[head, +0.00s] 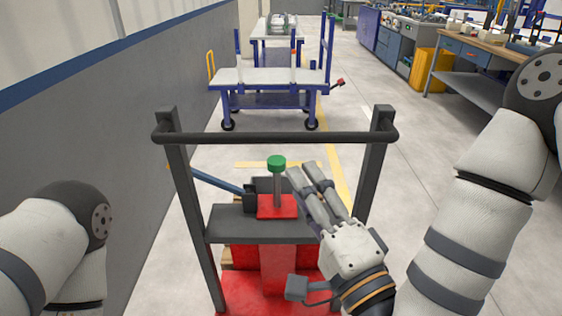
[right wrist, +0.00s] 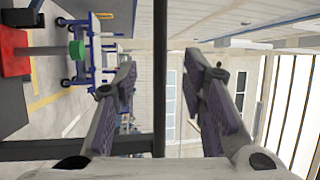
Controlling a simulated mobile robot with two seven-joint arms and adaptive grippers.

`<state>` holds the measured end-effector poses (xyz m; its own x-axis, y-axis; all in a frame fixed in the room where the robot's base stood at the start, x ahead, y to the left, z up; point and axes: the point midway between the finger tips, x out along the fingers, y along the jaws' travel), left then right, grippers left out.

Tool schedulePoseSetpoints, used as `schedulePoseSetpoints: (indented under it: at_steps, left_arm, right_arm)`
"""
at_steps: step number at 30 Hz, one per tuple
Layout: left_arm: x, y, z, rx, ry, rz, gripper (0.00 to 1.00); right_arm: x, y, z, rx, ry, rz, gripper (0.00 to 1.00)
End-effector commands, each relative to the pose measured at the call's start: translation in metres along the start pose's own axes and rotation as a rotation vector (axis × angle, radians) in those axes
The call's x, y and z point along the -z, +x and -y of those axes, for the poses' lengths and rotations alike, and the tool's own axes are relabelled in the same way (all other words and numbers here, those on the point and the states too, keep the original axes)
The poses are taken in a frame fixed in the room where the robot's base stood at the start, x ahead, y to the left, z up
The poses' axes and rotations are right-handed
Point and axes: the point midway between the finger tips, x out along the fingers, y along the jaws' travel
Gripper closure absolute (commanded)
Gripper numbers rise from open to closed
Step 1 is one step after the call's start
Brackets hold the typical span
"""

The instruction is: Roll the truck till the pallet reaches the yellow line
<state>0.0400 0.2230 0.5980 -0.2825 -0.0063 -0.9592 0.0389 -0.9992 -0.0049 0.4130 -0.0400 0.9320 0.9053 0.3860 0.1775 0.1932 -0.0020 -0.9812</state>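The truck has a dark push bar (head: 275,137) on two posts, a red body (head: 275,265) and a green knob (head: 276,162) on a stem. Brown wood, perhaps the pallet (head: 226,257), shows barely at the truck's left side; most of it is hidden. A yellow line (head: 265,164) crosses the floor beyond the truck. My right gripper (head: 304,170) is open and empty, right of the knob and nearer me than the bar. In the right wrist view, the bar (right wrist: 160,60) lies in line with the gap between the fingers. My left gripper is outside the view.
A blue-framed cart (head: 268,76) stands ahead, past the yellow line. A grey wall (head: 70,130) runs along the left. Workbenches (head: 480,65) and a yellow bin (head: 428,70) stand at the right. The floor right of the truck is clear.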

Motion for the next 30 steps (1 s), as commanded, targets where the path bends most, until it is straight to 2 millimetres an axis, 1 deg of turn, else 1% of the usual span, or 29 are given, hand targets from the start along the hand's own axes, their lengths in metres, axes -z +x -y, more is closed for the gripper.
schedulePoseSetpoints:
  at_steps: [1, 4, 9, 12, 15, 19, 26, 27, 29, 30]
  left_arm:
    - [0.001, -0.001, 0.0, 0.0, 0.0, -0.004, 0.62]
    - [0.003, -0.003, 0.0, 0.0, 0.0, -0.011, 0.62]
    - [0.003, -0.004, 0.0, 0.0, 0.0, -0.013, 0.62]
    - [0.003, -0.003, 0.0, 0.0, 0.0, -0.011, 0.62]
    - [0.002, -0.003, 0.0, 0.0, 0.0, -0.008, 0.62]
    - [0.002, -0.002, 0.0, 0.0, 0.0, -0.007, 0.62]
    - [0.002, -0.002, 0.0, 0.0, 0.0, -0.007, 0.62]
    - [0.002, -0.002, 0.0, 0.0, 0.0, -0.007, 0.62]
    - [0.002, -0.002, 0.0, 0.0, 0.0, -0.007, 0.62]
    - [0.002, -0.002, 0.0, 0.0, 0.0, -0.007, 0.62]
  right_arm:
    - [0.001, 0.006, 0.005, 0.016, 0.005, -0.004, 0.62]
    - [0.001, 0.025, 0.007, 0.02, 0.002, -0.005, 0.62]
    - [0.001, 0.07, 0.006, 0.016, -0.001, -0.004, 0.62]
    - [0.001, 0.092, 0.005, 0.014, -0.001, -0.004, 0.62]
    - [0.001, 0.108, 0.004, 0.01, 0.001, -0.004, 0.62]
    - [0.001, 0.118, 0.004, 0.007, 0.0, -0.003, 0.62]
    - [0.001, 0.119, 0.004, 0.007, 0.0, -0.004, 0.62]
    - [0.001, 0.119, 0.004, 0.007, 0.0, -0.004, 0.67]
    - [0.001, 0.119, 0.004, 0.006, 0.0, -0.004, 0.8]
    - [0.001, 0.119, 0.004, 0.006, 0.0, -0.004, 0.89]
